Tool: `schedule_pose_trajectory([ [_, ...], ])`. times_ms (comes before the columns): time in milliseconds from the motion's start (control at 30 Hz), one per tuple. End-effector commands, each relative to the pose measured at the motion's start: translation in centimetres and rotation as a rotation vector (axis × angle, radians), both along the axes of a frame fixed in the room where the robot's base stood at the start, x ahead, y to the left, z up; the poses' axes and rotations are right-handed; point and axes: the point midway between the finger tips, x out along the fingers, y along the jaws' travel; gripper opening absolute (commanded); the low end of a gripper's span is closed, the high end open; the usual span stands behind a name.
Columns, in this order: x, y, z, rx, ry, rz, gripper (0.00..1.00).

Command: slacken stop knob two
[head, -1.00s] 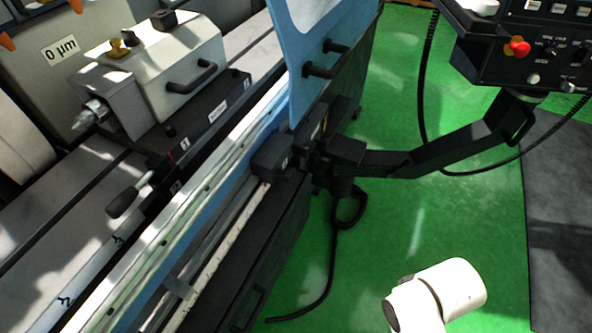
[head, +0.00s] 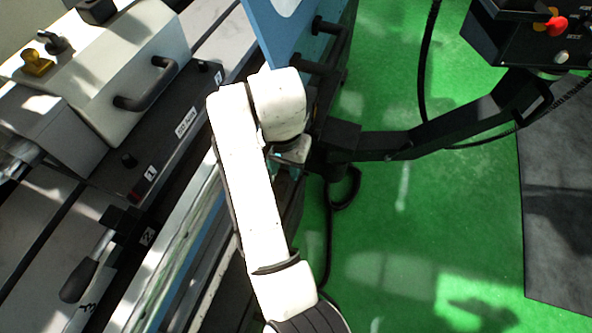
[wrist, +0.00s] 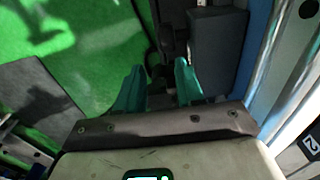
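I cannot tell which is stop knob two. A label 2 (head: 147,237) sits lower, near a black-handled lever (head: 80,279); a label 2 (wrist: 311,144) also shows at the right of the wrist view. My gripper (wrist: 160,78) is open, teal fingers apart, apparently empty, beside a black block (wrist: 217,45). My arm hides most of it in the head view.
A blue panel (head: 287,35) with black handles rises behind my arm. A black support arm (head: 430,130) carries a control box (head: 520,38) with a red button at the right. A metal rail (head: 180,250) runs beside my arm.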

Motion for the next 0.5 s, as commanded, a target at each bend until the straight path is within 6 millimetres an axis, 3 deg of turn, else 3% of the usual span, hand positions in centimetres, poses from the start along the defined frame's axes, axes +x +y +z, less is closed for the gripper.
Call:
schedule_pose_trajectory([
  [100,-0.3,1.6,0.2,0.010,0.015,0.000,0.37],
  [233,-0.4,1.7,-0.7,0.008,0.018,0.000,0.37],
  [500,-0.4,1.6,-5.3,0.009,0.018,0.000,0.37],
])
